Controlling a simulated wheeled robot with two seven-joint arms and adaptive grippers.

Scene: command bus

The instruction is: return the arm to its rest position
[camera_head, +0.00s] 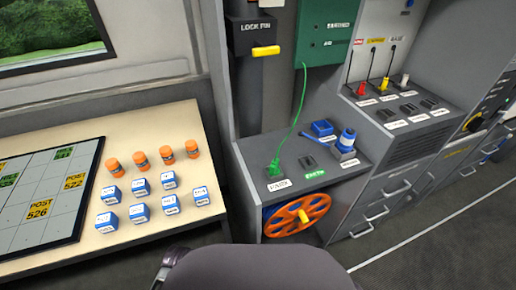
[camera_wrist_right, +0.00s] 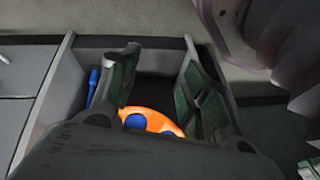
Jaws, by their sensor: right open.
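My right gripper (camera_wrist_right: 161,54) shows in the right wrist view, with its two dark fingers spread apart and nothing between the tips. Part of an orange wheel with blue gaps (camera_wrist_right: 150,119) shows beyond and between the fingers; I cannot tell the distance to it. Neither gripper shows in the head view.
The grey cabinet top (camera_head: 330,175) holds a green plug with a green cable (camera_head: 274,167), a blue-and-white item (camera_head: 346,141) and small sockets. A table at left carries a dark-edged board (camera_head: 92,190), several orange cylinders and blue-white blocks. Open floor (camera_head: 420,255) lies at lower right.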

